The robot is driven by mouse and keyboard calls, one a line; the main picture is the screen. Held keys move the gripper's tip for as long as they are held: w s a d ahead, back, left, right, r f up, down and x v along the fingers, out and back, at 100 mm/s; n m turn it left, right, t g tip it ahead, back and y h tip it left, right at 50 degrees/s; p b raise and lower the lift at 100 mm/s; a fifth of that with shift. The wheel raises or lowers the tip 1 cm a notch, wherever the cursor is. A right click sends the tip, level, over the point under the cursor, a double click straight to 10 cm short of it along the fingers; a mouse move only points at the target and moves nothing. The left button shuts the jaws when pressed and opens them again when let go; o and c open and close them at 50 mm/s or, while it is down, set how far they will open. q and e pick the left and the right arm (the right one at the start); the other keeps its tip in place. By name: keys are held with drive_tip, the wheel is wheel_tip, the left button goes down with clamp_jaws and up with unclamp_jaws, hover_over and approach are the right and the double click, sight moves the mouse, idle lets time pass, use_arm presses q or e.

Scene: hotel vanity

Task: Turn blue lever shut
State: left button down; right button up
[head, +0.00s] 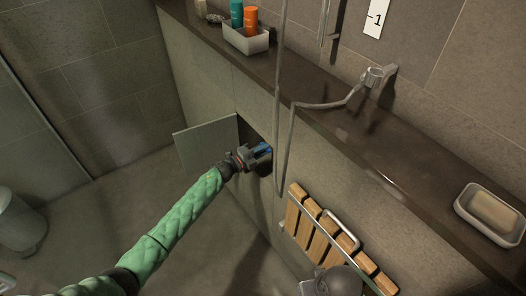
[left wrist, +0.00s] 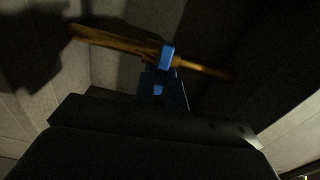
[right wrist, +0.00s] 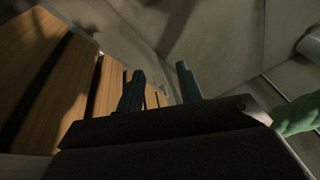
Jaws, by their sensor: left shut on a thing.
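The blue lever (left wrist: 167,52) shows in the left wrist view in front of a brass-coloured pipe (left wrist: 115,40) that runs across the picture. My left gripper (head: 262,155) reaches into the opening in the low wall. In the left wrist view its fingers (left wrist: 165,90) are shut on the lever, whose lower part they hide. In the head view only a bit of blue shows at the gripper, in shadow. My right gripper (right wrist: 162,85) is open, with nothing between its fingers, close to a wooden slatted seat.
An open grey hatch door (head: 207,146) stands left of the opening. A shower hose (head: 283,120) hangs in front of the wall near my left gripper. The slatted seat (head: 322,238) is to the right. A bottle tray (head: 246,41) and soap dish (head: 492,213) stand on the ledge.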

use_arm(q)
drive_tip(key=shift+w+a+r+m, duration=0.1)
drive_tip(key=shift+w+r+m, duration=0.1)
drive_tip(key=shift+m, duration=0.3)
drive_tip(key=c, duration=1.5)
unclamp_jaws()
drive_tip(key=shift+o, duration=0.3)
drive_tip(key=shift+s, duration=0.1)
drive_tip(key=shift+f, duration=0.15)
